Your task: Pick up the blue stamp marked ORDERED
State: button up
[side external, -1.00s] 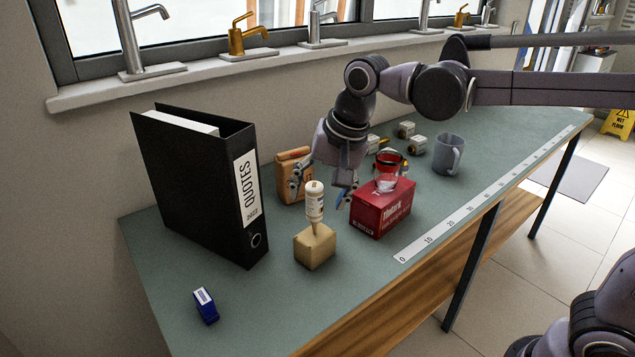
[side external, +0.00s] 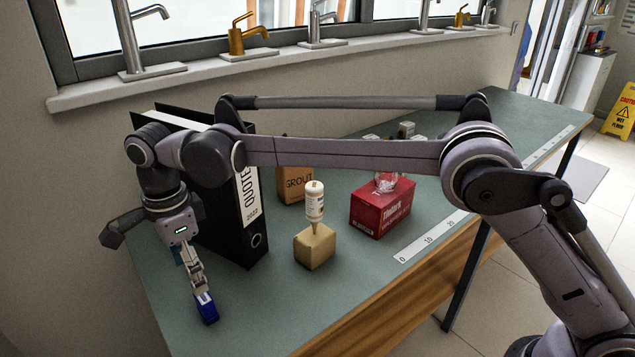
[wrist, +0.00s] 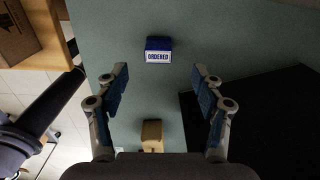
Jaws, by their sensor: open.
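The blue stamp (side external: 207,311) lies on the green bench top near its near-left end. In the wrist view the stamp (wrist: 158,49) shows its white label reading ORDERED, ahead of and between the two fingers. My gripper (side external: 199,288) points down just above the stamp in the side view and overlaps it there. In the wrist view my gripper (wrist: 158,77) is open, with blue finger pads spread wide and nothing between them. I cannot tell the exact height between fingertips and stamp.
The black QUOTES binder (side external: 229,229) stands close beside my gripper. A tan block (side external: 315,250) with a white bottle (side external: 314,203) sits to the right, with the red box (side external: 381,212) beyond. The GROUT package (side external: 293,184) is behind. The bench around the stamp is clear.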

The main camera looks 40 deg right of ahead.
aim_at(203, 296)
notch_tip(203, 296, down, 5)
jog(key=shift+f, duration=0.1)
jog(key=shift+s+d+f, duration=0.1)
jog(key=shift+d+f, duration=0.1)
jog(key=shift+f, duration=1.1)
jog(key=shift+d+f, duration=0.2)
jog(key=shift+f, duration=1.1)
jog(key=c, duration=1.2)
